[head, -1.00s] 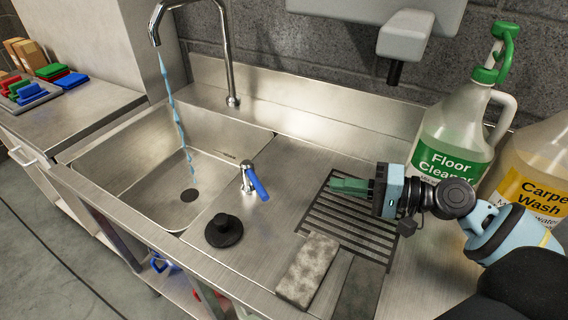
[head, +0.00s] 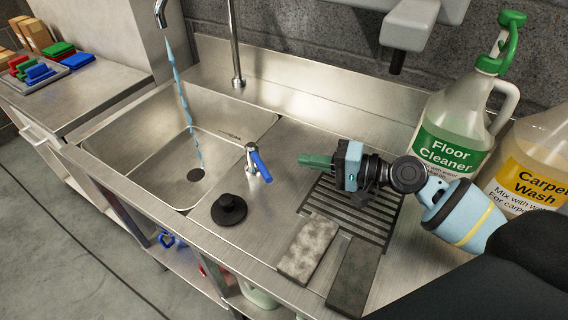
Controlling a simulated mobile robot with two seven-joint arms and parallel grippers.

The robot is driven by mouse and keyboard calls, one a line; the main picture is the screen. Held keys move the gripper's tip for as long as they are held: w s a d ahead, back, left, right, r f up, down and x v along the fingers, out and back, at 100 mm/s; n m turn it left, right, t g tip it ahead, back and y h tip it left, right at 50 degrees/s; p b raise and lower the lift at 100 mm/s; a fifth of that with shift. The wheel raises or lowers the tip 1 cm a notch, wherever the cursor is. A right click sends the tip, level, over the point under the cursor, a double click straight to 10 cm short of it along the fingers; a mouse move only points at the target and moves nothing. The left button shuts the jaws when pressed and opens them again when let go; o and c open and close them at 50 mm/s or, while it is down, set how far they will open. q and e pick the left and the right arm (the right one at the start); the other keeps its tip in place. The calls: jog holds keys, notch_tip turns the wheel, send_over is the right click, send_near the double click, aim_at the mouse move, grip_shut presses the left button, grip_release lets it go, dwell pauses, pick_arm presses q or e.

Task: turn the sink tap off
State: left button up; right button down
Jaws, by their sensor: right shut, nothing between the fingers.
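The tap's spout (head: 160,12) hangs over the sink basin (head: 150,150), and a blue stream of water (head: 186,100) falls from it toward the drain. The tap handle (head: 260,165) is a blue lever on a short chrome post, on the counter right of the basin. My right gripper (head: 302,160) has green fingers, is shut and empty, and points left toward the lever. A gap of bare counter shows between its fingertips and the lever. My left gripper is not in view.
A black plug (head: 229,210) and a grey sponge (head: 307,248) lie in front of the lever. A dark block (head: 353,280) lies beside the sponge. A drain grate (head: 375,215) is under my right gripper. Floor Cleaner (head: 450,140) and Carpet Wash (head: 535,170) jugs stand at the right.

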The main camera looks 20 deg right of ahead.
aim_at(259, 164)
jog(key=a, duration=0.1)
jog(key=w+a+p, duration=0.1)
jog(key=a, duration=0.2)
jog(key=shift+w+a+f+p, duration=0.2)
jog(key=shift+w+a+p, duration=0.15)
jog(key=shift+p, duration=0.05)
jog(key=shift+s+a+f, duration=0.1)
jog(key=shift+a+f, duration=0.15)
jog(key=shift+a, duration=0.25)
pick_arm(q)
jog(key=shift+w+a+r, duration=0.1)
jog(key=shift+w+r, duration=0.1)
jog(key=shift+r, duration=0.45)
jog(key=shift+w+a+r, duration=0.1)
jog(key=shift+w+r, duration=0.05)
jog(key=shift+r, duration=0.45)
pick_arm(e)
jog(key=shift+a+f, duration=0.1)
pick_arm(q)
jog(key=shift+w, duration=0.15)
